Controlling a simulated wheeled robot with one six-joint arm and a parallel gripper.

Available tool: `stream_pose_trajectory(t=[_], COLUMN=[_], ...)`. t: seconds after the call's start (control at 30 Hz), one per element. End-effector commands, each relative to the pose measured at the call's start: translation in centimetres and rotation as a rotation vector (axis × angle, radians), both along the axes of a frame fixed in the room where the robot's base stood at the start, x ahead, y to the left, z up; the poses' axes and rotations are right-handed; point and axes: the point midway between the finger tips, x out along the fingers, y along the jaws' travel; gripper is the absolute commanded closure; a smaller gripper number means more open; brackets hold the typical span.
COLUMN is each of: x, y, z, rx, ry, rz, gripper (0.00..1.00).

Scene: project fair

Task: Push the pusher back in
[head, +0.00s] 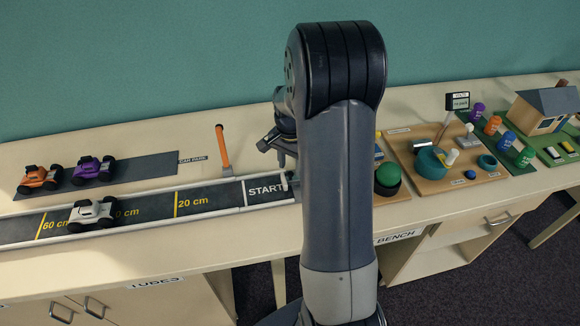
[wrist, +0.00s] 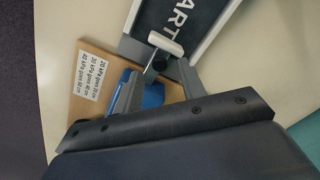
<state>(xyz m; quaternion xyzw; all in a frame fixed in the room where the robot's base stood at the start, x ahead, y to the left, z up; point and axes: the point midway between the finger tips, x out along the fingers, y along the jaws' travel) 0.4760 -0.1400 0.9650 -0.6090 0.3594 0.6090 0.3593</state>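In the wrist view, the pusher (wrist: 165,42) is a white crossbar on a short dark rod, at the START end of the track (wrist: 190,22). The rod points out from a blue body (wrist: 152,94) on a wooden base (wrist: 98,55). My gripper (wrist: 157,68) is open, with one grey finger on each side of the blue body and rod. I cannot tell whether the fingers touch them. In the head view, my gripper (head: 279,150) is above the START end, partly hidden by my arm. My arm also hides most of the pusher's base there.
A white car (head: 91,213) sits on the track, left of the 20 cm mark. Orange and purple cars (head: 93,169) stand on a dark strip behind it. An orange-handled tool (head: 222,148) stands behind the track. Boards with knobs and figures (head: 440,187) fill the right side.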

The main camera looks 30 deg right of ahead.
Motion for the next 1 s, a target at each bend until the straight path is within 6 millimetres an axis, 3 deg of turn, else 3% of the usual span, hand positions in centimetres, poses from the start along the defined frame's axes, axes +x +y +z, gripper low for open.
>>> stream_pose_trajectory(t=[0.2, 0.5, 1.0], x=[0.0, 0.0, 0.0], y=[0.0, 0.0, 0.0], z=[-1.8, -2.0, -2.0], rx=[0.0, 0.0, 0.0], ry=[0.001, 0.0, 0.0], rz=[0.001, 0.001, 0.001], gripper=[0.61, 0.62, 1.0])
